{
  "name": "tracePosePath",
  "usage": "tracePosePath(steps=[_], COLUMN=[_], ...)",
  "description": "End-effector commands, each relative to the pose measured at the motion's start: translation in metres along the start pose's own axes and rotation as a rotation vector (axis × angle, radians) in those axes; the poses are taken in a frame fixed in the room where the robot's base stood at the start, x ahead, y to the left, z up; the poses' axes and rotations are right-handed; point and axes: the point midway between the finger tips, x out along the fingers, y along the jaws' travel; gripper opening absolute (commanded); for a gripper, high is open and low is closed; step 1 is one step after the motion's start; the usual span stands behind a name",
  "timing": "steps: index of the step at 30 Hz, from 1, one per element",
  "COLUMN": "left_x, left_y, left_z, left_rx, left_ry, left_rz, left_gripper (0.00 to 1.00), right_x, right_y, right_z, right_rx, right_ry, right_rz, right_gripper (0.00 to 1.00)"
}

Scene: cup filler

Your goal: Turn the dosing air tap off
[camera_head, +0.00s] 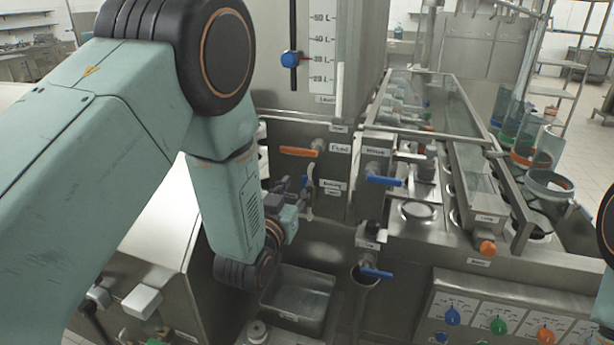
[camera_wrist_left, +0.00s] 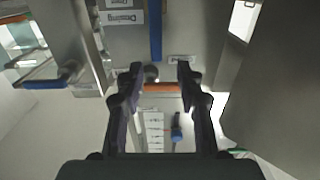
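My left gripper (camera_head: 298,200) is in front of the tap panel in the head view, partly hidden by its own wrist. In the left wrist view its two fingers (camera_wrist_left: 159,75) are apart with nothing between them. The dosing air tap's blue handle (camera_wrist_left: 155,30) appears just beyond the fingertips, beside a label (camera_wrist_left: 125,18) reading Dosing. In the head view only a sliver of that blue handle (camera_head: 304,182) shows by the gripper, left of its label (camera_head: 332,187). I cannot tell whether the fingers touch it. My right gripper is out of view.
An orange-handled tap (camera_head: 298,151) sits just above the left gripper. Other blue tap handles are to the right (camera_head: 384,180) and lower right (camera_head: 376,273). A metal basin (camera_head: 300,298) lies below. A tank with a blue slider (camera_head: 289,58) stands behind.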

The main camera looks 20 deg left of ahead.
Motion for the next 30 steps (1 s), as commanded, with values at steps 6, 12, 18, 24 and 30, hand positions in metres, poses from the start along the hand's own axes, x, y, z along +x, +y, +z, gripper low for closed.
tracePosePath(steps=[6,12,18,24,30], left_x=[0.033,0.050,0.055,0.054,0.054], left_y=[0.001,0.003,0.005,0.005,0.005], left_z=[0.000,0.001,0.001,0.001,0.001], left_rx=[-0.001,0.000,0.001,0.001,0.001], left_ry=[0.000,-0.002,-0.002,-0.003,-0.003], left_rz=[0.001,0.004,0.005,0.006,0.005], left_gripper=[0.37,0.37,0.37,0.33,0.16], right_x=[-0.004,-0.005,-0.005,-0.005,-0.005], right_y=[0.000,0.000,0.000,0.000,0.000], right_z=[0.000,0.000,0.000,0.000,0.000], right_rx=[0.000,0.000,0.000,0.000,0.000], right_ry=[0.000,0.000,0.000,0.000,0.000], right_rz=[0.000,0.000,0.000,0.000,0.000], right_gripper=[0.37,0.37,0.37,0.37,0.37])
